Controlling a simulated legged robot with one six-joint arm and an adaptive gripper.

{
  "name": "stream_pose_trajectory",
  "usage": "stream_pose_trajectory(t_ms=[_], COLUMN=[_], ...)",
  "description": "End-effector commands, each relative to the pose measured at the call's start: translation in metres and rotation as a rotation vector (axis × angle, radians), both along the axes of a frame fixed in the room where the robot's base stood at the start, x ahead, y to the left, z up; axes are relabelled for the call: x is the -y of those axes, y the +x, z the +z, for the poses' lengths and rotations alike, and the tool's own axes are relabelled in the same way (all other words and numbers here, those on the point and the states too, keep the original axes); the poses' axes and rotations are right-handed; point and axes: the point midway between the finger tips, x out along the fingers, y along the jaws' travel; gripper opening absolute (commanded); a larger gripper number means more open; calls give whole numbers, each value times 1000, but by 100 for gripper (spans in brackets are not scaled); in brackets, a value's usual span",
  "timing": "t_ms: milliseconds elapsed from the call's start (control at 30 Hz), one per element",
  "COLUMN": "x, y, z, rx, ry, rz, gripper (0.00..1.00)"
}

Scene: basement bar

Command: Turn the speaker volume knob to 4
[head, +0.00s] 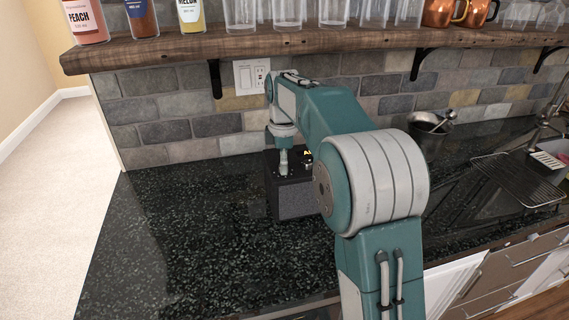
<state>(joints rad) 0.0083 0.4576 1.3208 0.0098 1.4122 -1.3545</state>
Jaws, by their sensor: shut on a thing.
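The speaker (297,201) is a dark box with a grey front, standing on the black speckled counter near the back wall. My gripper (283,170) points down at the left part of its top and is shut on the volume knob there. The knob itself is hidden by the gripper, so its setting cannot be read. A small yellow marking shows on the speaker's top, just right of the gripper. My arm covers the speaker's right side.
A wooden shelf (150,48) with bottles, glasses and copper mugs (437,13) hangs above. A wall outlet (251,76) is behind my arm. A dark metal container (428,137) and a drying rack (517,178) stand right. The counter's left part (170,225) is clear.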

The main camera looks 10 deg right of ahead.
Motion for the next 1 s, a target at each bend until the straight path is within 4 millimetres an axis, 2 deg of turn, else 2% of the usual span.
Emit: stream_pose_trajectory(t_ms=[1000], x=[0], y=[2], z=[-1], rx=[2], ry=[4], rz=[-962], gripper=[0])
